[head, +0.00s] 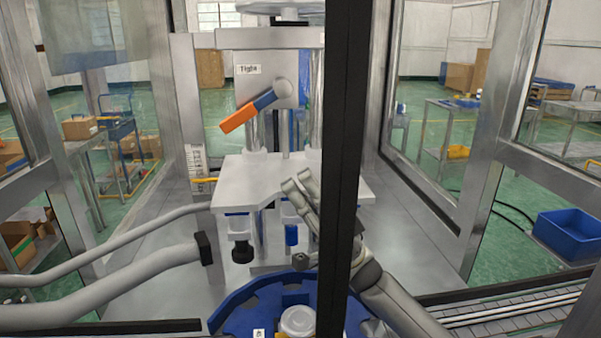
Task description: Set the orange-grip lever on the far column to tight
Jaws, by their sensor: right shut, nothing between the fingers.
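The lever with the orange grip (238,118) is on the far grey column (240,90). Its blue shank rises from the grip to a round grey pivot (283,88) on the right, so the grip points down and to the left. A white label reading "Tight" (247,69) is on the column above the grip. My right gripper (297,182) is shut and empty, over the right part of the white machine plate, below and right of the lever and apart from it. The dark frame post hides part of my right arm. My left gripper is not in view.
A dark vertical post (342,170) stands in front, right of the lever. The white plate (235,175) lies below the lever. A blue star wheel (235,312) with a white can (298,321) is at the bottom. Thick grey tubes (130,285) cross the lower left.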

